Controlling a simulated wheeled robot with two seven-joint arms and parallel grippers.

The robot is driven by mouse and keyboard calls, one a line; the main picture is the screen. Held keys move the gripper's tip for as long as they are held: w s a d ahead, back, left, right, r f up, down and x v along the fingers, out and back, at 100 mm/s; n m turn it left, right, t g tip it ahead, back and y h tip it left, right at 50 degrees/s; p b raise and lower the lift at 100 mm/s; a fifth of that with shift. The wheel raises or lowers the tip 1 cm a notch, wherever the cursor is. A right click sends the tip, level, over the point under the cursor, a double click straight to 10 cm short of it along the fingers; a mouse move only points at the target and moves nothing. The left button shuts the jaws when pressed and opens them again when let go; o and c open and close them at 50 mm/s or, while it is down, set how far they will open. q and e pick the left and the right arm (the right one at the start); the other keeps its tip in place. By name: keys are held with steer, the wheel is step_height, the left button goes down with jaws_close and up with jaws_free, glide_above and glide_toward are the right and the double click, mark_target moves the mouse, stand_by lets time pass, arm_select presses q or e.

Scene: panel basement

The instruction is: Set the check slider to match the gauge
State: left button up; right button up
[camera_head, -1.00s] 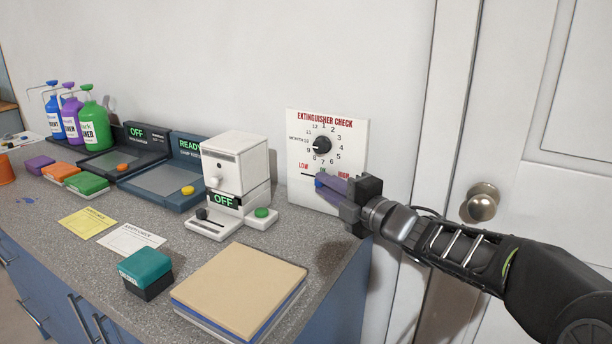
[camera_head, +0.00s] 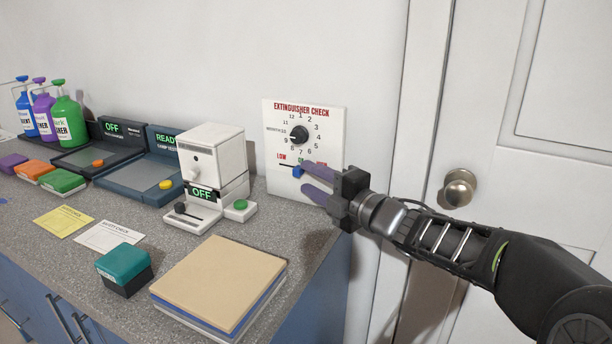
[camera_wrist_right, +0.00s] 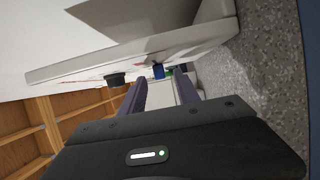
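The white extinguisher check panel (camera_head: 328,119) stands upright at the wall behind the counter's right end. It has a black dial (camera_head: 299,134) and, below it, a slider track marked LOW at its left. The blue slider knob (camera_head: 298,171) sits left of the track's middle; it also shows in the right wrist view (camera_wrist_right: 158,72). My right gripper (camera_head: 305,180) is open, its two purple fingers pointing at the panel close to the knob, with nothing visible between them. The fingers and hand hide the track's right part. No gauge is clearly readable. My left gripper is not in view.
A white dispenser (camera_head: 211,160) reading OFF stands left of the panel. A tan board stack (camera_head: 222,275) and a teal box (camera_head: 122,263) lie in front. A door with a round knob (camera_head: 459,188) is at the right.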

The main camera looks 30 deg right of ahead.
steer(key=s, duration=0.5)
steer(key=shift+s+d+p, duration=0.3)
steer(key=shift+d, duration=0.05)
